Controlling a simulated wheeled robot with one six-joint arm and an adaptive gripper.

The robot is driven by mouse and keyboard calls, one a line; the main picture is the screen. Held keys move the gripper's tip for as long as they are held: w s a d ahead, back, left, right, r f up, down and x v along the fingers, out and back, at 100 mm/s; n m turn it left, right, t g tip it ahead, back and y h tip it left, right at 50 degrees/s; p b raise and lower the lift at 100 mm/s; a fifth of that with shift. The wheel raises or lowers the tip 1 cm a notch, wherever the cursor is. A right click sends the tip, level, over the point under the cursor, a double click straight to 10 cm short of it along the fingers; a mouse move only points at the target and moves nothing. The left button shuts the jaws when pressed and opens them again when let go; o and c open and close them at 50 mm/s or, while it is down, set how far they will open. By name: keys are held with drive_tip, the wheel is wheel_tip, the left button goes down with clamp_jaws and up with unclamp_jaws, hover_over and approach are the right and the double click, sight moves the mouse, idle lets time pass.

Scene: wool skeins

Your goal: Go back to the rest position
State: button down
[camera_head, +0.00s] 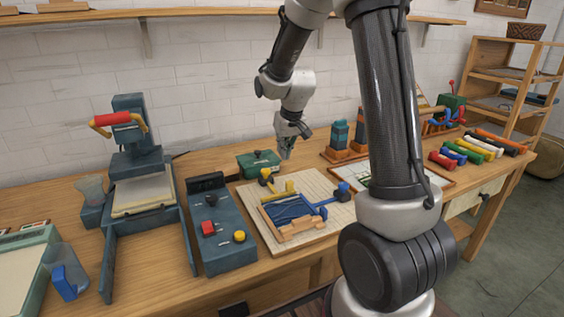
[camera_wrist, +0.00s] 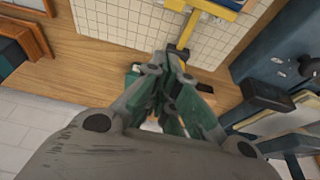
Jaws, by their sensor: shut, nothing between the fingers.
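My gripper (camera_head: 287,152) hangs above the wooden workbench (camera_head: 178,168), pointing down, near the back of the bench. Its fingers are shut with nothing between them, and they show in the wrist view (camera_wrist: 176,62). A small green box (camera_head: 255,164) sits on the bench just left of the fingers in the head view. In the wrist view the fingers hide most of what lies below them. My arm is bent, with the upper links crossing the right half of the head view.
A gridded board (camera_head: 252,217) with blue, yellow and wooden parts lies in front of the gripper. A control box (camera_head: 228,253) and a press (camera_head: 140,165) stand to the left. Colored rolls (camera_head: 482,143) lie at the right. A wall shelf (camera_head: 210,14) runs above.

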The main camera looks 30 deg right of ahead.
drive_tip(key=s+r, duration=0.4)
drive_tip(key=s, duration=0.6)
drive_tip(key=s+r, duration=0.5)
drive_tip(key=s, duration=0.5)
drive_tip(key=s+r, duration=0.5)
drive_tip(key=s, duration=0.6)
drive_tip(key=shift+a+r+t, duration=0.15)
drive_tip(key=shift+t, duration=0.15)
drive_tip(key=c, duration=2.2)
unclamp_jaws()
